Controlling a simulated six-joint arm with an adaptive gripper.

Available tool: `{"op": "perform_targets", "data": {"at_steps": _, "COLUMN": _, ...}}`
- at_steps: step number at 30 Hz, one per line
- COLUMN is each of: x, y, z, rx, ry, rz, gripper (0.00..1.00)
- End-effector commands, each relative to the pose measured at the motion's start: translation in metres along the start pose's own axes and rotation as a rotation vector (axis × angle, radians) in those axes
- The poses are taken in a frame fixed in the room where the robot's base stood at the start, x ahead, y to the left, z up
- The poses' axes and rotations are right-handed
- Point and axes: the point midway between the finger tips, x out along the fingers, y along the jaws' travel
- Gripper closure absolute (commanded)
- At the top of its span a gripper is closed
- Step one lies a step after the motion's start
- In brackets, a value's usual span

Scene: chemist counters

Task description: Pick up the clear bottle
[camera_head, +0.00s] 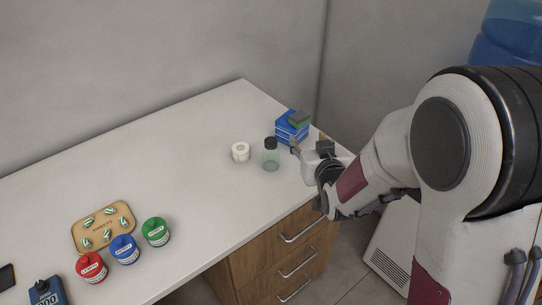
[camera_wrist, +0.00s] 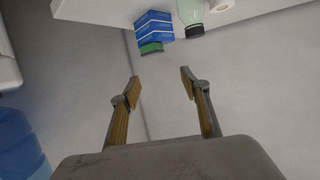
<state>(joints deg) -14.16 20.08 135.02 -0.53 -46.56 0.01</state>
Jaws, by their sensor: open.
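The clear bottle (camera_head: 271,156) is a small translucent greenish bottle with a black cap. It stands upright on the white counter (camera_head: 190,140) near its right end. My gripper (camera_head: 297,148) is to the right of the bottle, near the counter's right end, and apart from it. In the wrist view my gripper (camera_wrist: 160,82) has its two fingers spread wide with nothing between them. The bottle (camera_wrist: 190,14) shows at the top of that view, cut off by the frame, with its black cap toward the fingers.
A white roll (camera_head: 240,151) is just left of the bottle. Red, blue and green jars and a wooden tray (camera_head: 78,235) are at front left. The middle counter is clear.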

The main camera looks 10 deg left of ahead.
Motion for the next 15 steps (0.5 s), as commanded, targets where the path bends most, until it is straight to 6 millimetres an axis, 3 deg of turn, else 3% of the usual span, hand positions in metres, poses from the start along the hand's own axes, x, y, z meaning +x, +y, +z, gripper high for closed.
{"op": "perform_targets", "data": {"at_steps": 15, "x": 0.042, "y": -0.042, "z": 0.039, "rx": -0.014, "ry": 0.189, "rz": -0.067, "gripper": 0.54}}
